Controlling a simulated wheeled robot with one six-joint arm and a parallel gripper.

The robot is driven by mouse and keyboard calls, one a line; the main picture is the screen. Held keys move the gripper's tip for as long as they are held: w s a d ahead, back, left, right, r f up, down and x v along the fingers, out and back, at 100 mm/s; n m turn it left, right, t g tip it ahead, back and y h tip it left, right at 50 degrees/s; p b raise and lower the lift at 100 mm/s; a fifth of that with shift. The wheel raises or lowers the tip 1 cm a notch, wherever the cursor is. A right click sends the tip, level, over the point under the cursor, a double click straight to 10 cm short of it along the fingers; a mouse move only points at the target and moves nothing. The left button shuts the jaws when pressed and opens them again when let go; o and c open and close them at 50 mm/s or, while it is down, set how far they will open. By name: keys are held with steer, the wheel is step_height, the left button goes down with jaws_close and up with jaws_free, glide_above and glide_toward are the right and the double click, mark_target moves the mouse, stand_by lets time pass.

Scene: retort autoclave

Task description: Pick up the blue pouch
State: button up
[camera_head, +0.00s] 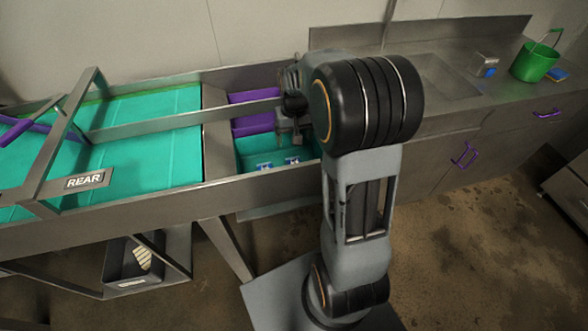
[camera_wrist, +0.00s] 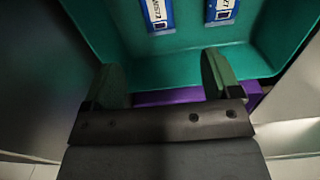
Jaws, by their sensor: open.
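Two blue pouches with white labels lie in a teal bin (camera_head: 240,148). In the head view, one pouch (camera_head: 264,166) is left of the other pouch (camera_head: 291,161). The wrist view shows a left pouch (camera_wrist: 159,15) and a right pouch (camera_wrist: 222,10) at its top edge, both partly cut off, on the floor of the teal bin (camera_wrist: 120,40). My gripper (camera_wrist: 162,75) is open with nothing between its green-tinted fingers. It is apart from both pouches. In the head view, my arm partly hides the gripper and the bin's right side.
A purple container (camera_head: 252,118) is behind the teal bin. A metal bar crosses above the trough at left, near a REAR sign (camera_head: 84,181). A green bucket (camera_head: 535,61) and a small metal box (camera_head: 486,64) stand on the right counter. A dark crate (camera_head: 130,262) is below.

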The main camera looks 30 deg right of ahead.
step_height(320, 180, down, 8)
steer(key=shift+r, duration=0.25)
steer(key=shift+s+d+f+p, duration=0.1)
steer(key=shift+f+p, duration=0.3)
steer(key=shift+f, duration=1)
steer(key=shift+s+f+p, duration=0.1)
steer(key=shift+f+p, duration=0.25)
steer(key=shift+f, duration=1)
steer(key=c, duration=1)
